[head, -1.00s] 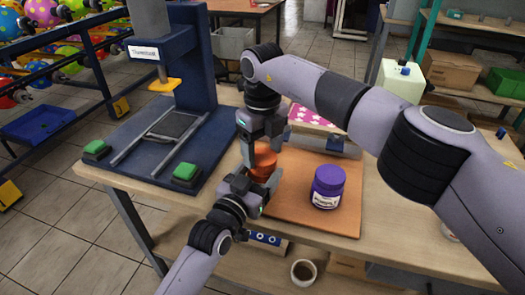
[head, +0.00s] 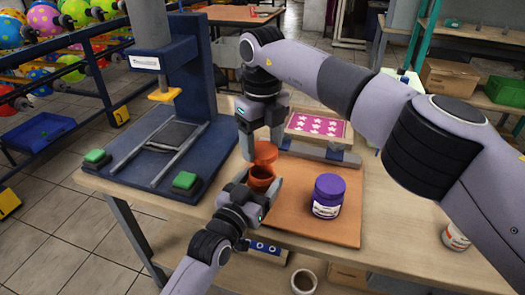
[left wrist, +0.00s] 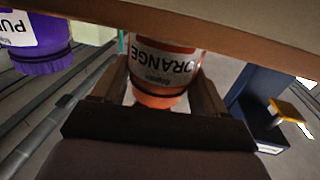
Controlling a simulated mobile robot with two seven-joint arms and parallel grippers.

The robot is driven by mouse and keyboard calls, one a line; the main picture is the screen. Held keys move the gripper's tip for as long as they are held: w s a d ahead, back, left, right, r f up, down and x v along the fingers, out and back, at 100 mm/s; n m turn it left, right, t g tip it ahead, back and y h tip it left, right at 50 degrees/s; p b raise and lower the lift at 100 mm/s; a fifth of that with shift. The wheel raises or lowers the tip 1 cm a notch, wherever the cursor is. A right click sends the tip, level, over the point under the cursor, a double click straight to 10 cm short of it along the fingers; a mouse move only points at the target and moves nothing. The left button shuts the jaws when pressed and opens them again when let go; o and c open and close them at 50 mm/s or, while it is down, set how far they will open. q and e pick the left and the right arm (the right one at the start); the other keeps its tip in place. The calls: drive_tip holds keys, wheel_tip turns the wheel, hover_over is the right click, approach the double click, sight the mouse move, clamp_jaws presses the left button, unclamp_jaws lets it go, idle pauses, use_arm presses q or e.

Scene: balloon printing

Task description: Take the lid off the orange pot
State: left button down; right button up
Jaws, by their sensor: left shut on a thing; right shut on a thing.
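The orange pot (head: 261,177) stands at the left edge of the orange-brown board, its dark open mouth showing. My left gripper (head: 262,186) is shut around the pot from the front. The left wrist view shows the pot (left wrist: 165,62) upside down in the picture, its ORANGE label between the two fingers (left wrist: 160,92). The orange lid (head: 265,152) is in my right gripper (head: 264,146), which is shut on it from above. The lid is just above and behind the pot's mouth, apart from it at the front; its far side is hidden.
A purple pot (head: 328,196) with its lid on stands to the right on the board (head: 300,222). A blue press (head: 165,185) with green buttons stands to the left. A pink star-patterned sheet (head: 318,125) lies behind. A cup (head: 304,281) is below the front edge.

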use_arm(q)
unclamp_jaws()
